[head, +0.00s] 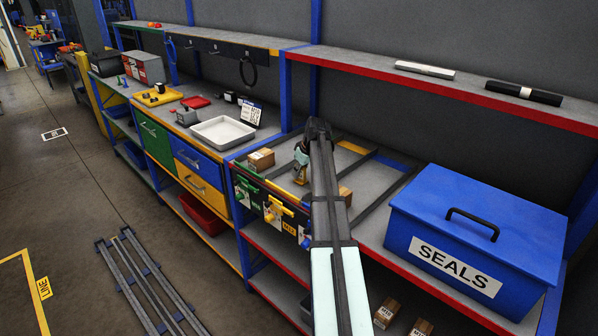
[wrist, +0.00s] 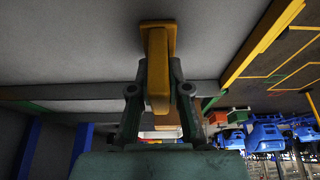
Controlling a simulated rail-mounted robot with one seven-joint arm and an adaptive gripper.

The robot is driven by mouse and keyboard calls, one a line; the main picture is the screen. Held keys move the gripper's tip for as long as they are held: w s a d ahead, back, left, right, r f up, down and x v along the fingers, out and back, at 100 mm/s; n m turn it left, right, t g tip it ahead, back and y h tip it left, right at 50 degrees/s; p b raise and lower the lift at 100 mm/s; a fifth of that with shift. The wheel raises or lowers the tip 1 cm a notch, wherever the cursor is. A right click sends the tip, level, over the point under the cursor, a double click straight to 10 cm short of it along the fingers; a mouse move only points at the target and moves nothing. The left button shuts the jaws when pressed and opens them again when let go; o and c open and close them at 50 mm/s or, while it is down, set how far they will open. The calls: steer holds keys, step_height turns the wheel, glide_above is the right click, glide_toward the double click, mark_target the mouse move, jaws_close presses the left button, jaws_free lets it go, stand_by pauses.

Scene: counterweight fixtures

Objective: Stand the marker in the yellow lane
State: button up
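The marker is a yellow post with a wider foot (wrist: 157,52). In the wrist view it lies between the two fingers of my gripper (wrist: 156,92), which appear closed against its sides. Its foot is at the grey surface; whether it touches I cannot tell. In the head view my gripper (head: 301,160) is low over the laned shelf, with the marker (head: 300,175) small and partly hidden below it. The yellow lane has a yellow strip (head: 352,147) at its back and a yellow handle (head: 275,208) at the front; my arm covers part of it.
Dark dividers (head: 378,192) separate the lanes. A cardboard box (head: 261,160) sits in the lane to the left, another (head: 345,196) right of my arm. The green handle (head: 246,185) is left of the yellow one. A large blue SEALS box (head: 475,240) fills the right side.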

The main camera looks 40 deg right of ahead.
steer(key=o, duration=0.3)
steer(key=shift+o, duration=0.2)
steer(key=shift+r, duration=0.1)
steer(key=b+v, duration=0.2)
steer(key=v, duration=1)
